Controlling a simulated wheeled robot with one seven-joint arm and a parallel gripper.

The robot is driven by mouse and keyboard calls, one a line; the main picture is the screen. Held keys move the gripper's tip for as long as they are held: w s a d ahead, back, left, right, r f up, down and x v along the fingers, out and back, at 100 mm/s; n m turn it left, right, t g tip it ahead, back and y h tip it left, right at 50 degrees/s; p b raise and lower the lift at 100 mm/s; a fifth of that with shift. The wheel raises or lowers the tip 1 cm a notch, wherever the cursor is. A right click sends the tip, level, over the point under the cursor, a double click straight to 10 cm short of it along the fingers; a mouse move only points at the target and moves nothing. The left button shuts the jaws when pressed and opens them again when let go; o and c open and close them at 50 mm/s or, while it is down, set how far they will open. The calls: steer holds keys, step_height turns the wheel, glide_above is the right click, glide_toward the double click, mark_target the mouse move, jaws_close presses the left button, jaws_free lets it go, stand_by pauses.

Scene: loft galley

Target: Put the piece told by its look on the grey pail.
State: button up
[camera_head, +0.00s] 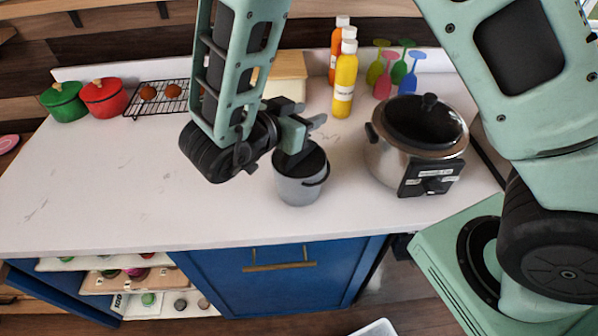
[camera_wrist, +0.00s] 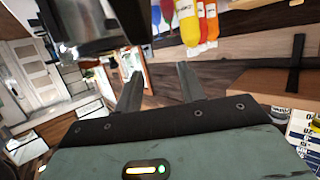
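The grey pail (camera_head: 300,188) stands upright on the white counter near its front edge, with a dark opening or top. My gripper (camera_head: 314,132) is just above and behind the pail's rim in the head view, pointing right. Whether it touches the pail cannot be told. In the wrist view my gripper (camera_wrist: 160,88) has its two fingers apart with nothing held between them. The task does not name the piece, and I cannot tell which thing it is. The pail is not clearly seen in the wrist view.
A steel cooker (camera_head: 418,140) stands right of the pail. Behind are a yellow bottle (camera_head: 345,80), orange bottles, coloured goblets (camera_head: 390,68) and a cream box (camera_head: 288,75). A green pot (camera_head: 64,102), red pot (camera_head: 103,97) and wire rack (camera_head: 158,98) stand left. The front-left counter is clear.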

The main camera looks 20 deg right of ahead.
steer(key=b+v, duration=0.4)
steer(key=v, duration=1.3)
steer(key=shift+a, duration=0.15)
